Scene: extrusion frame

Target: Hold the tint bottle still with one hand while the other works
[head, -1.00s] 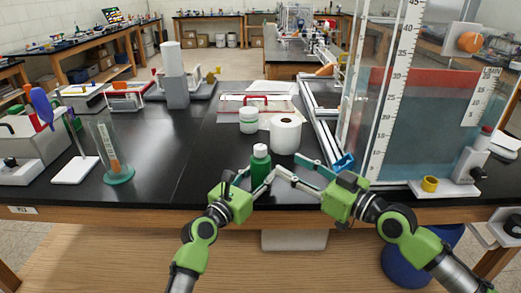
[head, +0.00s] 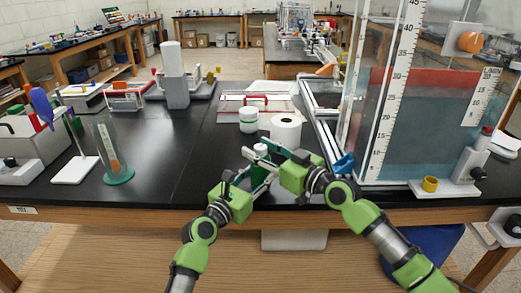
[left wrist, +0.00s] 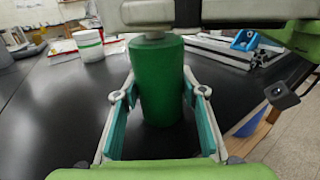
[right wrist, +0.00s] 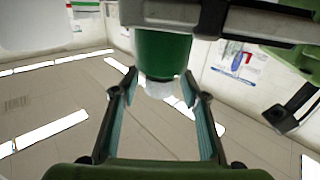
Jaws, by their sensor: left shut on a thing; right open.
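The tint bottle is a green bottle with a white cap, standing upright near the table's front edge. In the head view its cap (head: 260,149) shows, while the arms hide most of its body. Its green body fills the middle of the left wrist view (left wrist: 160,85). My left gripper (head: 262,182) is shut on the bottle's body, low down, with a finger on each side. My right gripper (head: 258,157) is open at cap height, above my left gripper. In the right wrist view, the cap (right wrist: 162,88) lies between its spread fingers; contact cannot be told.
A white paper roll (head: 286,131) stands just behind the bottle, and a white jar with a green band (head: 248,120) is behind to the left. A large glass tank (head: 425,125) stands on the right.

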